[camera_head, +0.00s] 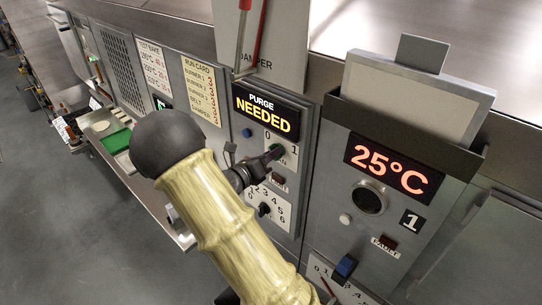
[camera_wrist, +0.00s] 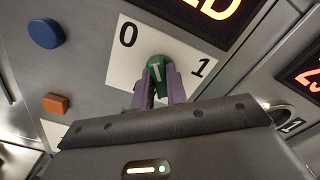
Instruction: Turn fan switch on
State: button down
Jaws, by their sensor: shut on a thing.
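The fan switch is a green knob (camera_wrist: 158,66) with a white mark, on a white plate (camera_wrist: 118,65) lettered 0 and 1. In the wrist view, the two purple fingers of my gripper (camera_wrist: 158,85) stand on either side of the knob and are shut on it. I cannot tell for sure whether it points to 0 or 1. In the head view, my gripper (camera_head: 273,154) reaches the 0/1 plate below a display (camera_head: 266,112) reading "PURGE NEEDED". The fingers mostly hide the knob there.
Below is a numbered dial (camera_head: 264,209). At right, a 25°C display (camera_head: 393,169) tops another panel with a blue switch (camera_head: 345,267).

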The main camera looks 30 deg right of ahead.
jog(key=m+b, duration=0.5)
jog(key=b, duration=0.1)
jog(key=m+b, duration=0.5)
jog(key=b, duration=0.2)
jog(key=f+m+b, duration=0.1)
jog(key=m+b, duration=0.4)
jog(key=b, duration=0.2)
jog(key=shift+s, duration=0.15)
jog(key=shift+r+m+b, duration=0.2)
jog(key=shift+m+b, duration=0.1)
jog(key=c, duration=1.4)
grip_release()
jog(key=shift+r, duration=0.1)
jog(key=b+v, duration=0.3)
jog(key=v, duration=1.4)
jog(key=shift+a, duration=0.2)
